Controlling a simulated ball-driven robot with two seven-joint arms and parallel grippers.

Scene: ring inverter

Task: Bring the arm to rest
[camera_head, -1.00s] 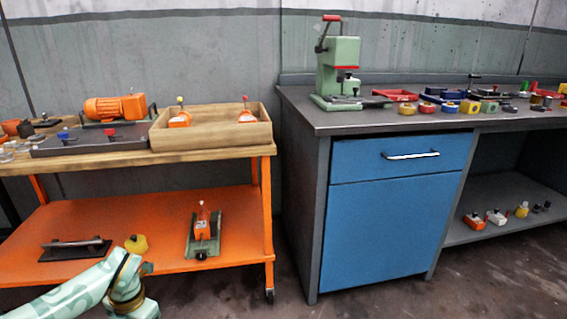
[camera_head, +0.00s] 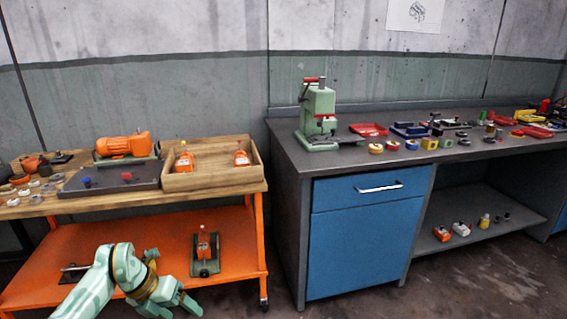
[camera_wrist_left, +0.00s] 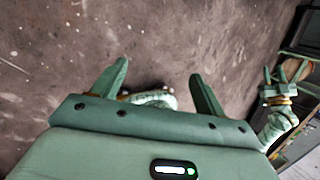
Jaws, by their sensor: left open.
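My left arm comes in at the lower left of the head view, pale green with brass-coloured bands. Its gripper (camera_head: 183,307) hangs low in front of the orange cart's lower shelf, partly cut off by the bottom edge. In the left wrist view its two green fingers (camera_wrist_left: 158,72) stand wide apart with no object held between them. Bare brown floor (camera_wrist_left: 60,60) lies beyond. A green banded arm part with prongs (camera_wrist_left: 275,110), seemingly my right arm, shows at the right of that view. Its jaw state is unclear. My right arm is not in the head view.
The orange cart (camera_head: 240,228) with an orange motor (camera_head: 123,145) and wooden tray (camera_head: 220,180) stands close behind my left arm. A grey bench (camera_head: 290,155) with blue cabinet (camera_head: 360,235) and green press (camera_head: 317,115) stands to the right. Floor before the cabinet is clear.

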